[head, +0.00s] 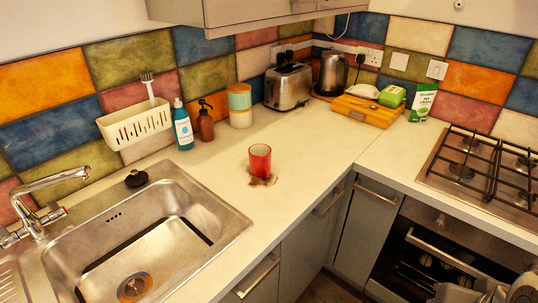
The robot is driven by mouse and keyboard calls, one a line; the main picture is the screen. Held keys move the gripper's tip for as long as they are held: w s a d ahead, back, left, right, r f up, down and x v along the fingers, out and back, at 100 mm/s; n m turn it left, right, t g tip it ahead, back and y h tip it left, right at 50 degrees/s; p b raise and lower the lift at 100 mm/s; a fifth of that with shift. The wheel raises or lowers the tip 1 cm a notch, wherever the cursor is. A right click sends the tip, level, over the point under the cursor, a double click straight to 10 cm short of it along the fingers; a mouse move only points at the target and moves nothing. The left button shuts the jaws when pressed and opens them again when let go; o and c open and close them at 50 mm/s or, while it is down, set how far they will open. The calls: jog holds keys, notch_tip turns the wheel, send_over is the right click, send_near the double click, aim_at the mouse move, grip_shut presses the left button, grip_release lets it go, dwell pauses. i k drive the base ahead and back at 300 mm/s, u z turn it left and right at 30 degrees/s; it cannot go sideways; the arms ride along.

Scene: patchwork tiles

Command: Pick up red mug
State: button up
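The red mug (260,160) stands upright on the pale countertop, to the right of the sink. A brownish stain or puddle (262,181) spreads around its base. No handle is clearly visible on the mug. Grey and black parts that look like my gripper (485,292) show at the bottom right corner, cut off by the picture edge. They are well apart from the mug, and their opening cannot be made out.
A steel sink (222,222) lies left of the mug. A toaster (288,88), kettle (332,73) and wooden board (370,113) are farther back. The counter around the mug is clear.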

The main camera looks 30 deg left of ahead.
aim_at(262, 163)
jog(key=z, duration=0.05)
jog(key=i, duration=1.05)
jog(key=u, duration=4.35)
